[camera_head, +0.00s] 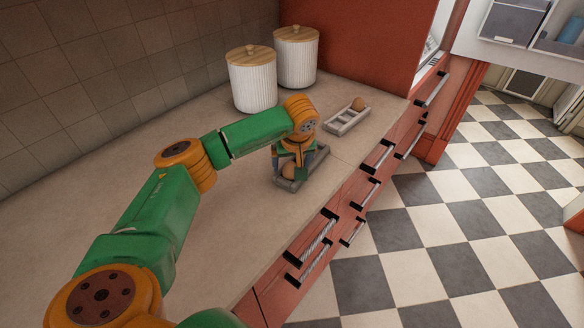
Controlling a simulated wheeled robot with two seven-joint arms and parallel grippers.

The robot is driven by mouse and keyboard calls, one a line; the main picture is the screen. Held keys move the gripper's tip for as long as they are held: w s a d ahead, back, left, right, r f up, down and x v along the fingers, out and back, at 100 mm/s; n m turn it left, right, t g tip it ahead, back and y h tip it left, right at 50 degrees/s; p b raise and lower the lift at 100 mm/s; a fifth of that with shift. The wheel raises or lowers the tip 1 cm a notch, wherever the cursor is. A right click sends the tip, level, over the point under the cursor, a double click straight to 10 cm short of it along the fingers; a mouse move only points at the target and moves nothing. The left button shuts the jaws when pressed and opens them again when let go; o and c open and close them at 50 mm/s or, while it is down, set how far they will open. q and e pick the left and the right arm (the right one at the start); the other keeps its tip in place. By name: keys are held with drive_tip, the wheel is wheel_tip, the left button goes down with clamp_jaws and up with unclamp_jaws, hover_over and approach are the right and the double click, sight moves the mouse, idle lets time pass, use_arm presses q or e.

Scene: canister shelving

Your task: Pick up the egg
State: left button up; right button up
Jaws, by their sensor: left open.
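A brown egg (288,171) sits in a grey tray (291,186) on the counter. My left gripper (293,166) is open, pointing down over this tray, with its fingers at the egg. I cannot tell whether the fingers touch it. The gripper hides part of the egg and of the tray. A second brown egg (358,103) sits at the far end of another grey tray (345,121) further back on the counter; its other compartments look empty. My right gripper is not in view.
Two white ribbed canisters with wooden lids, one nearer (253,84) and one further (296,60), stand at the back near the tiled wall. The counter (228,197) is clear around my arm. Its front edge drops to red drawers (325,232) with protruding handles.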

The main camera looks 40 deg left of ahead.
use_arm(q)
drive_tip(key=shift+w, duration=0.15)
drive_tip(key=c, duration=0.3)
drive_tip(key=shift+s+r, duration=0.25)
drive_tip(key=shift+s, duration=0.15)
clamp_jaws()
drive_tip(key=shift+w, duration=0.15)
drive_tip(key=shift+f, duration=0.1)
